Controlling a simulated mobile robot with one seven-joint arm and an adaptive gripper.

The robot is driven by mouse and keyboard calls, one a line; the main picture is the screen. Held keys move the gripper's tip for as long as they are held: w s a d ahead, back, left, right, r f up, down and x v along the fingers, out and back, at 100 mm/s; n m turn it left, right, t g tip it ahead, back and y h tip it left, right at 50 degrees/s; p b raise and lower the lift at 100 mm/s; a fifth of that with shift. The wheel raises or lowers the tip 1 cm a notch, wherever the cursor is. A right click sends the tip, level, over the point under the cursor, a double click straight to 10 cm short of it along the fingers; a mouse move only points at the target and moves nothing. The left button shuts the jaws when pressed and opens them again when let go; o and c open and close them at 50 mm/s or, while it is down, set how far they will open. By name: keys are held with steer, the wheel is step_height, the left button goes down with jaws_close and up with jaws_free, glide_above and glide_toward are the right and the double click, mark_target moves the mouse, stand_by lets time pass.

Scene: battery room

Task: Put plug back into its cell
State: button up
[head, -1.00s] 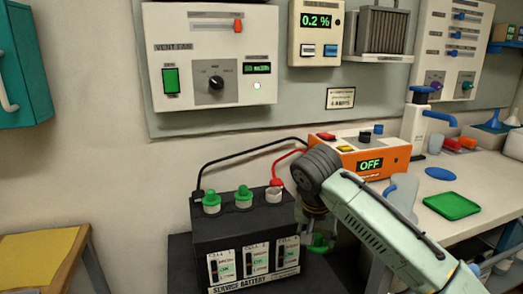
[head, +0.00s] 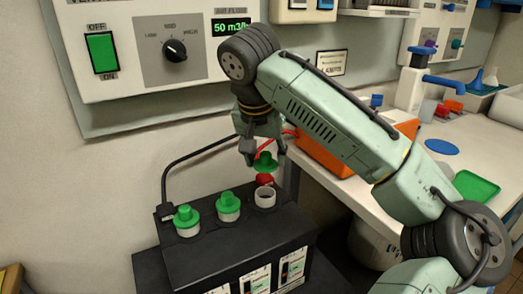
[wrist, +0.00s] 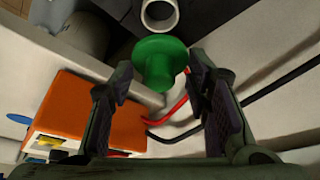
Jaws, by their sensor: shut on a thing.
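My gripper (head: 263,153) is shut on a green plug (head: 265,163) and holds it in the air. The plug hangs just above the open cell (head: 265,197), a white collar at the right end of the battery top, with a visible gap between them. The black service battery (head: 205,255) has two other cells closed by green plugs (head: 186,217) (head: 228,203). In the wrist view the green plug (wrist: 160,62) sits between the fingertips (wrist: 160,68), and the open cell mouth (wrist: 160,13) shows just beyond it.
A red clamp (head: 265,180) with a red cable is close behind the open cell. A black cable (head: 165,180) runs to the battery's left end. The orange charger (head: 325,158) stands on the bench to the right. The wall panel (head: 140,50) is behind.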

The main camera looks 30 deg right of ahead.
step_height(320, 180, down, 4)
steer(key=b, duration=0.3)
step_height(320, 180, down, 2)
steer(key=shift+b, duration=0.6)
steer(key=shift+a, duration=0.1)
stand_by(0.7)
steer(key=shift+f, duration=0.15)
stand_by(0.6)
steer(key=shift+p, duration=0.35)
stand_by(0.6)
steer(key=o, duration=0.9)
